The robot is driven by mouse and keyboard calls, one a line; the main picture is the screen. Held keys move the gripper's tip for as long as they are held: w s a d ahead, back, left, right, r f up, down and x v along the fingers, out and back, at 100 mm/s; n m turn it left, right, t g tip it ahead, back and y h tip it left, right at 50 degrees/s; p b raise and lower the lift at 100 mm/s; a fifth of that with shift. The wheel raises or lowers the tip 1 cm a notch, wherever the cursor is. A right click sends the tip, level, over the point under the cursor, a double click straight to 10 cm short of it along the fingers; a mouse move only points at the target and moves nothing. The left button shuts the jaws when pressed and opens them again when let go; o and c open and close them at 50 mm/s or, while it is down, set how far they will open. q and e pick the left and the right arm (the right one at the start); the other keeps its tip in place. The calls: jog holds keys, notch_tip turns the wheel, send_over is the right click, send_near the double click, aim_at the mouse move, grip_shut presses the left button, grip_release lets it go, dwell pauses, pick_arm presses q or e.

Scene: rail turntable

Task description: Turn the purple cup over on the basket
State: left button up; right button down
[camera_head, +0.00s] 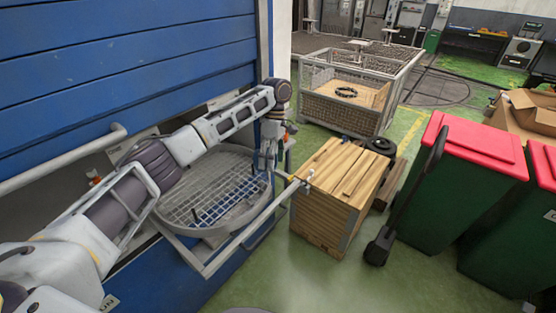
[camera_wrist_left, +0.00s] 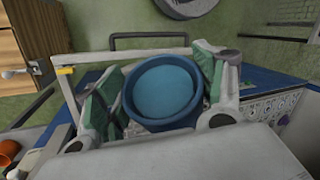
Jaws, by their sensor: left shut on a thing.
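My left gripper (camera_head: 268,158) is at the right rim of the round metal wire basket (camera_head: 176,211) in the head view. In the left wrist view, my left gripper (camera_wrist_left: 163,98) is shut on a round cup (camera_wrist_left: 164,92), with a green-padded finger on each side. The cup looks blue rather than purple. Its round end faces the camera, with a dark rim around a lighter disc; I cannot tell whether that is its mouth or base. In the head view I cannot make out the cup at the gripper. My right gripper is not in view.
A metal rail frame (camera_head: 240,240) runs around the basket, against a blue shutter wall (camera_head: 130,60). A wooden crate (camera_head: 335,180) stands right of it, then red-lidded green bins (camera_head: 455,185). A wire cage (camera_head: 345,90) stands behind. An orange object (camera_wrist_left: 8,150) shows in the wrist view.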

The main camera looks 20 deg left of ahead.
pick_arm(q)
jog(key=a+f+m+t+h, duration=0.1)
jog(key=a+f+m+t, duration=0.2)
jog(key=a+m, duration=0.4)
jog(key=a+f+m+t+p, duration=0.1)
jog(key=a+f+m+t, duration=0.2)
jog(key=a+m, duration=0.5)
jog(key=a+f+m+t+h, duration=0.1)
jog(key=a+f+m+t, duration=0.2)
jog(key=m, duration=1.3)
jog(key=shift+w+a+f+h, duration=0.35)
jog(key=shift+a+f, duration=0.6)
jog(key=shift+a, duration=1.45)
jog(key=shift+f, duration=0.1)
jog(key=shift+f+b, duration=3.3)
jog(key=shift+f, duration=0.25)
jog(key=shift+f+b, duration=0.4)
jog(key=shift+f, duration=1.4)
